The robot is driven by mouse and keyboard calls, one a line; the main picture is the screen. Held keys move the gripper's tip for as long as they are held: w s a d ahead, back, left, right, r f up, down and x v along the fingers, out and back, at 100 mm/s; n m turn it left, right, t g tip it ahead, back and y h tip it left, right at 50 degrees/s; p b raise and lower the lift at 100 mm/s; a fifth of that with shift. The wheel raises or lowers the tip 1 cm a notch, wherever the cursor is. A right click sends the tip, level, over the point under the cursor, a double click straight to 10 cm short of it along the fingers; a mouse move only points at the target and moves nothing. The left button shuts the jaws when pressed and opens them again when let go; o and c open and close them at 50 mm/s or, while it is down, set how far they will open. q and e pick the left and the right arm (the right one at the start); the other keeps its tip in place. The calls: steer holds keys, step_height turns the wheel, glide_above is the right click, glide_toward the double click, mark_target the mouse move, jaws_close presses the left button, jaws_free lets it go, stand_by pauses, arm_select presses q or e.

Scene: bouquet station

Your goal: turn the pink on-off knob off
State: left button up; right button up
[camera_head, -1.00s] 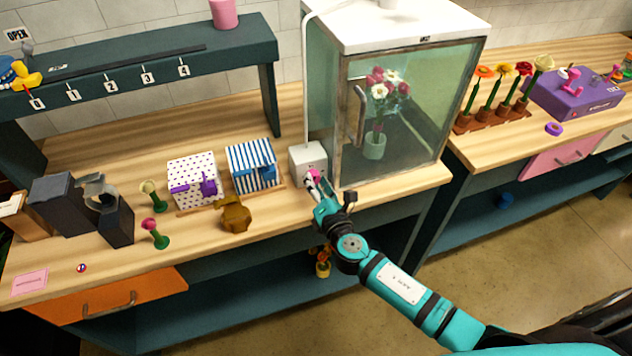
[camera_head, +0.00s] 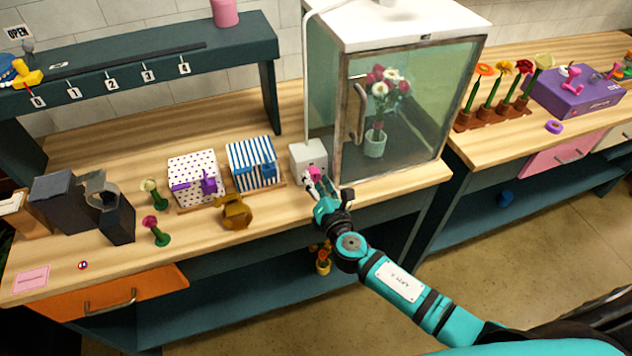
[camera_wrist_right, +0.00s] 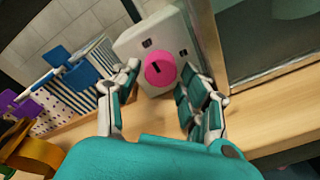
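The pink knob (camera_wrist_right: 160,68) sits on the front of a small white box, with a short dark mark on its face. In the head view the knob (camera_head: 314,172) is partly hidden by my right gripper. The white box (camera_head: 308,156) stands beside the glass cabinet. My right gripper (camera_wrist_right: 160,90) is open in front of the box, one finger on each side of the knob. The right finger is close to the knob's edge; I cannot tell whether it touches. My right gripper (camera_head: 327,187) also shows in the head view. My left gripper is not in view.
The glass cabinet (camera_head: 410,110) with a flower vase stands just right of the box. A strip of bare bench lies in front.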

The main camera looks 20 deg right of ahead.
steer(key=shift+s, duration=0.2)
steer(key=s+r, duration=0.1)
steer(key=s, duration=1)
steer(key=shift+s+d+r, duration=0.15)
steer(key=shift+s+d, duration=0.05)
steer(key=shift+s, duration=0.1)
steer(key=s+d+f+m+g+h+b, duration=0.1)
steer(key=s+d+f+m+g, duration=0.2)
steer(key=f, duration=0.8)
steer(key=s+d+f+m+g, duration=0.25)
steer(key=s+f+m, duration=0.25)
steer(key=f, duration=0.6)
steer(key=s+d+f+m+g+h+b, duration=0.15)
steer(key=s+f+m+g, duration=0.3)
steer(key=f, duration=0.75)
steer(key=s+f+m+g, duration=0.2)
steer(key=s+f+m, duration=0.2)
steer(key=s, duration=0.4)
steer(key=s+f+m+g+y, duration=0.1)
steer(key=s+f+m, duration=0.3)
steer(key=s, duration=0.5)
steer(key=s+a+f+m+g+y, duration=0.1)
steer(key=s+f+m+g, duration=0.1)
steer(key=s+f+m, duration=0.2)
steer(key=s+f, duration=0.3)
steer(key=s, duration=0.2)
steer(key=shift+g+b, duration=0.3)
steer(key=shift+g, duration=0.1)
